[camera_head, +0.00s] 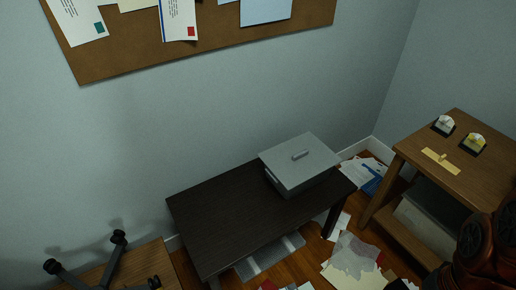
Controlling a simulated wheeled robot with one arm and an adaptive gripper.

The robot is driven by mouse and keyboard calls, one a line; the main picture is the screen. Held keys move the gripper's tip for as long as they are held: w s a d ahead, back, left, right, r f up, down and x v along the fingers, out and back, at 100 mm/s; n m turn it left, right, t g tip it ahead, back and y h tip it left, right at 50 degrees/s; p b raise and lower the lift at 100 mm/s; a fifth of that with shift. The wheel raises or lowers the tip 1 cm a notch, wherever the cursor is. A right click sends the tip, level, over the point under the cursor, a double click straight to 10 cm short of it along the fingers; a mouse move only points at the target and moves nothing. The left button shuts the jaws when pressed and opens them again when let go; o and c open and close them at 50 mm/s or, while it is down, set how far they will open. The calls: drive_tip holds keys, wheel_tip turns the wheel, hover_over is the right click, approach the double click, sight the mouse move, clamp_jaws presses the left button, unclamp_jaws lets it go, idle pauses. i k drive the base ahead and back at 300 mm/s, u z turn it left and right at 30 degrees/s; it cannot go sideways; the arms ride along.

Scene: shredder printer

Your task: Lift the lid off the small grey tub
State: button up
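The small grey tub (299,187) stands on the right half of a dark table (220,215). Its flat grey lid (285,165) sits on top, with a short bar handle (300,155) near the middle. The lid looks level and seated on the tub. What is inside the tub is hidden. Dark reddish-brown parts, which seem to belong to my arm, show at the lower right edge. My gripper's fingers do not show.
A wooden stand (480,182) at right holds two small dark-based items and a yellow strip (441,161). Papers (352,262) lie scattered on the floor. A pinboard (200,40) hangs behind. The table's left half is clear. Black casters (118,238) show lower left.

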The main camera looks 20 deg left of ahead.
sight(298, 160)
drive_tip(key=u, duration=1.1)
drive_tip(key=i, duration=0.95)
drive_tip(key=u, duration=0.8)
